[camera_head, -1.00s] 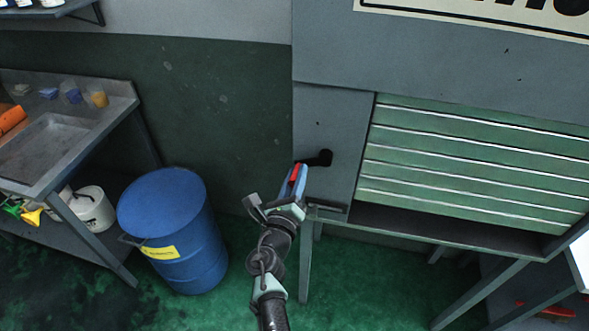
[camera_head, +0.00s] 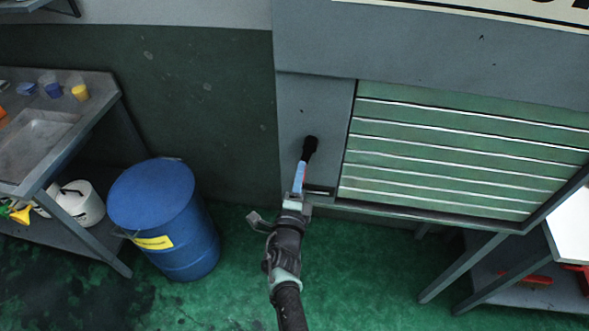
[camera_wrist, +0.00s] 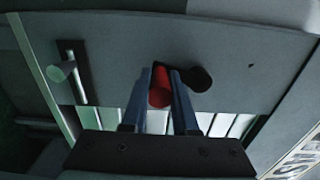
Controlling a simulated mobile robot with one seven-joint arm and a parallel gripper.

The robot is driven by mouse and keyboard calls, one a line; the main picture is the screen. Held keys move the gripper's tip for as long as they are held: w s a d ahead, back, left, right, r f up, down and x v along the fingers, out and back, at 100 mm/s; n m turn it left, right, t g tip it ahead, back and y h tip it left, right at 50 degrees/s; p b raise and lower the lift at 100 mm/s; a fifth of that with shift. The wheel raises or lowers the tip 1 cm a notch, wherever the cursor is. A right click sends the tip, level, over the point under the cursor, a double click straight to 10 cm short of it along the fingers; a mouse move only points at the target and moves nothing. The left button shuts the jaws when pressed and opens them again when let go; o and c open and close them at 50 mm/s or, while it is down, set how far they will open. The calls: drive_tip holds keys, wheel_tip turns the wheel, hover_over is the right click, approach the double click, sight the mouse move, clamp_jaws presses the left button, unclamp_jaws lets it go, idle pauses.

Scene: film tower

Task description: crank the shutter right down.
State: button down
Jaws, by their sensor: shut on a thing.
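The green slatted shutter (camera_head: 440,150) fills the opening at the right in the head view. Its lower edge is close to the sill (camera_head: 430,217), with no clear dark gap below it. The crank's black hub (camera_head: 311,144) sits on the grey panel left of the shutter. The crank's red grip shows in the wrist view (camera_wrist: 160,88), between my gripper's two blue fingers (camera_wrist: 160,92), beside the black hub. My gripper (camera_head: 302,172) is shut on this grip, below the hub in the head view. The fingers hide most of the grip there.
A blue drum (camera_head: 160,220) stands on the green floor left of my arm. A grey bench (camera_head: 45,140) with small cups is further left. At the right is a white-topped table (camera_head: 572,225). A handle on a dark plate (camera_wrist: 65,70) shows in the wrist view.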

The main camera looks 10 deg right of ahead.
drive_tip(key=shift+s+d+f+n+p, duration=0.15)
drive_tip(key=shift+d+n+p, duration=0.1)
drive_tip(key=shift+d+n, duration=0.25)
drive_tip(key=shift+s+d+f+n+p, duration=0.1)
drive_tip(key=shift+s+d+n+p, duration=0.15)
drive_tip(key=shift+n, duration=0.45)
drive_tip(key=shift+w+d, duration=0.1)
drive_tip(key=c, duration=0.7)
unclamp_jaws()
drive_tip(key=shift+r, duration=0.1)
drive_tip(key=p+v, duration=0.2)
drive_tip(key=v, duration=1.1)
